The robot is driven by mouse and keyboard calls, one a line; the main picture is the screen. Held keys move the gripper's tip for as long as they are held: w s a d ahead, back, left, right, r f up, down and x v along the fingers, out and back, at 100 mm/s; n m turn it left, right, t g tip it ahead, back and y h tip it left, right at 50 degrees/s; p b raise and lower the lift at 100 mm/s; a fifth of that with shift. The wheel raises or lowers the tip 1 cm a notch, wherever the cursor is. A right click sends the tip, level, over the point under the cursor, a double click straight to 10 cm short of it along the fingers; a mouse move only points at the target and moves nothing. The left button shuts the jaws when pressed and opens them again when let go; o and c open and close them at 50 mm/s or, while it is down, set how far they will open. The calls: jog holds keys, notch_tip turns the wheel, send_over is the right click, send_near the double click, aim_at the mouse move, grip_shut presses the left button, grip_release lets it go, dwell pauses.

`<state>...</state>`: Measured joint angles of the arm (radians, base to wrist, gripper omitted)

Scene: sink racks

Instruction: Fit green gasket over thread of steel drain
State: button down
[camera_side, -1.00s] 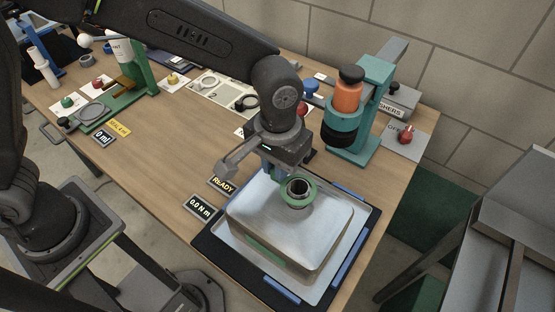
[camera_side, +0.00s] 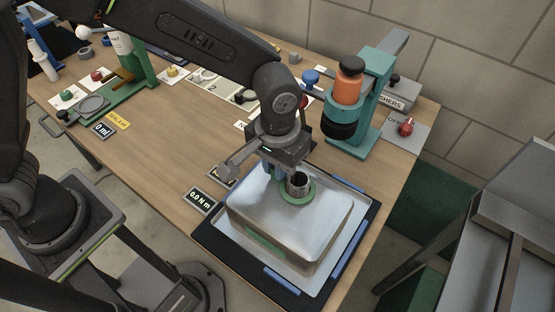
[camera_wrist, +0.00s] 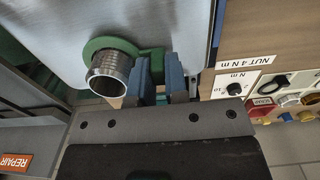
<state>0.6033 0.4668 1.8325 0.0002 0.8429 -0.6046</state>
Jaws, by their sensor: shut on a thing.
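The steel drain (camera_side: 299,185) is a threaded tube standing up from the upturned steel sink (camera_side: 325,222). It also shows in the wrist view (camera_wrist: 108,80). The green gasket (camera_side: 300,202) is a ring with a side tab, and it is around the drain, low by the sink's surface. In the wrist view the gasket (camera_wrist: 97,45) encircles the drain's base; I cannot tell if it lies fully flat. My gripper (camera_side: 278,174) is shut on the gasket's tab, beside the drain, with blue fingers (camera_wrist: 160,78) on either side of the tab.
The sink lies on a tray (camera_side: 351,258) with blue strips on a black mat. A teal press (camera_side: 374,100) with an orange cylinder (camera_side: 348,92) stands behind. Display tags (camera_side: 201,200) lie to the left.

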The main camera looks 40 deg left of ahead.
jog(key=shift+f, duration=0.25)
dwell(0.3)
jog(key=c, duration=1.1)
grip_release()
jog(key=shift+o, duration=0.2)
notch_tip(320, 180, up, 14)
jog(key=s+a+r+t, duration=0.1)
jog(key=s+a+t, duration=0.1)
jog(key=s+a, duration=0.2)
jog(key=s+a+r+t, duration=0.1)
jog(key=s+a, duration=0.3)
jog(key=a, duration=0.7)
jog(key=s+a+t, duration=0.2)
jog(key=s+a, duration=0.2)
jog(key=a, duration=0.4)
jog(key=shift+a+r+t, duration=0.2)
jog(key=shift+r+t, duration=0.1)
jog(key=shift+r, duration=0.1)
